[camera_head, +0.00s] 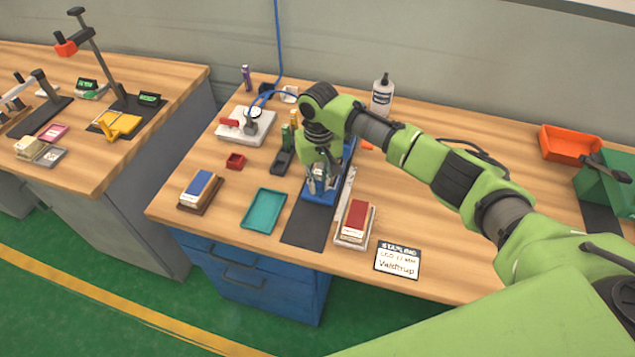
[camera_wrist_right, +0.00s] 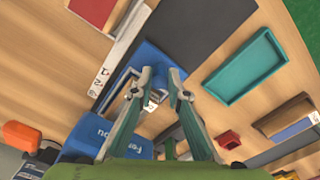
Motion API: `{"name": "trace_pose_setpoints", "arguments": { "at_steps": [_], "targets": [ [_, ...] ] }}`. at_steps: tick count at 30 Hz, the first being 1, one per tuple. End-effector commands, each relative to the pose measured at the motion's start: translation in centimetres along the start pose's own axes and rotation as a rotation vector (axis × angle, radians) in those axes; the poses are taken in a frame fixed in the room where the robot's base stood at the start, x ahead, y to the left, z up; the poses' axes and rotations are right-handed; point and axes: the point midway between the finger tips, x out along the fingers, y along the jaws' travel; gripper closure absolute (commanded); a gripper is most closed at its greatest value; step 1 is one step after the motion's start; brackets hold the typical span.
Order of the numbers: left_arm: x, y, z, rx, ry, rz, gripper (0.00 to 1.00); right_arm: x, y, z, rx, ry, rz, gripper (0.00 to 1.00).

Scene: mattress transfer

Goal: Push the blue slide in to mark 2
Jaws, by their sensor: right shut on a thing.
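The blue slide (camera_head: 319,216) sits on the workbench on a dark strip, and its blue front part also shows in the right wrist view (camera_wrist_right: 146,57). My right gripper (camera_head: 322,184) is over it, pointing down. A white scale (camera_head: 346,187) runs along the slide's right side. It shows in the wrist view (camera_wrist_right: 120,46) with small marks whose numbers I cannot read surely. My left gripper is not in view.
A teal tray (camera_head: 264,211) lies left of the dark mat (camera_head: 306,232). A red-topped block (camera_head: 356,220) stands close at right, near a label card (camera_head: 397,260). A blue-topped block (camera_head: 201,187) is at left. A white bottle (camera_head: 382,95) stands behind. The bench's right middle is clear.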

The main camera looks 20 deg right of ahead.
Motion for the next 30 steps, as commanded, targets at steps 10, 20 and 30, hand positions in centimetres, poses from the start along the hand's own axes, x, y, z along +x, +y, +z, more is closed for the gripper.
{"name": "trace_pose_setpoints", "arguments": {
  "at_steps": [10, 20, 30],
  "targets": [
    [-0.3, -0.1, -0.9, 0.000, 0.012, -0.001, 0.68, -0.2, 0.3, -0.5, 0.001, 0.003, -0.001, 0.77],
    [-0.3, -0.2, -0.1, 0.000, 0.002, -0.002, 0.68, -0.2, 0.3, -0.5, 0.001, 0.003, 0.000, 0.68],
    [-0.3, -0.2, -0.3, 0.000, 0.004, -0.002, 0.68, -4.3, 0.2, -0.6, -0.001, 0.008, -0.002, 0.68]
  ]
}}
